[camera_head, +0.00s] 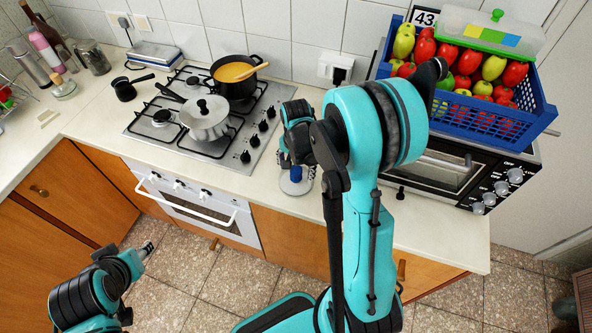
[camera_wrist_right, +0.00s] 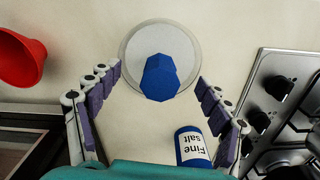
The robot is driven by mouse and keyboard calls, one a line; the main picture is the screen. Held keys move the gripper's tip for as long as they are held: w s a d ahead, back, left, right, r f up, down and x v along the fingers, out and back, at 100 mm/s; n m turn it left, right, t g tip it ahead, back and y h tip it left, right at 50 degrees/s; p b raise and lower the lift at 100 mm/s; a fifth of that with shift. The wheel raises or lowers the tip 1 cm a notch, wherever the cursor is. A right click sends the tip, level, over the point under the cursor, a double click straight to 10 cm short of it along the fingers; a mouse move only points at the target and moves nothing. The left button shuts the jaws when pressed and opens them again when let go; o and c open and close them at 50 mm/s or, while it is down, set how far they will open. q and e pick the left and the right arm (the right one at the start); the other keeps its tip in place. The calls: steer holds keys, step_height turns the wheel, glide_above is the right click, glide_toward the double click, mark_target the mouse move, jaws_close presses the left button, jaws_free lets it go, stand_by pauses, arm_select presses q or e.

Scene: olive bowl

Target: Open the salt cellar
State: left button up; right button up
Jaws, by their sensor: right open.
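The salt cellar (camera_head: 296,184) looks like a round, pale, clear dish with a blue faceted knob (camera_head: 296,173) at its middle. It stands on the counter right of the hob. In the right wrist view the salt cellar (camera_wrist_right: 188,45) is just beyond my fingertips, with the blue knob (camera_wrist_right: 160,77) centred between them. My right gripper (camera_wrist_right: 157,83) is open, fingers apart on either side and not visibly touching the knob. In the head view my right gripper (camera_head: 296,162) partly covers the cellar. My left gripper (camera_head: 146,250) is low at the left, away from the counter; its finger gap is unclear.
A blue container labelled "Fine salt" (camera_wrist_right: 193,147) is close to my right fingers. A red flared object (camera_wrist_right: 20,58) lies at the wrist view's left. The hob (camera_head: 250,135) holds pots. A blue crate (camera_head: 480,125) of produce stands on the oven at right.

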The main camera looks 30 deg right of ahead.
mark_target(296, 170)
steer(key=shift+r+p, duration=1.4)
steer(key=shift+r, duration=1.05)
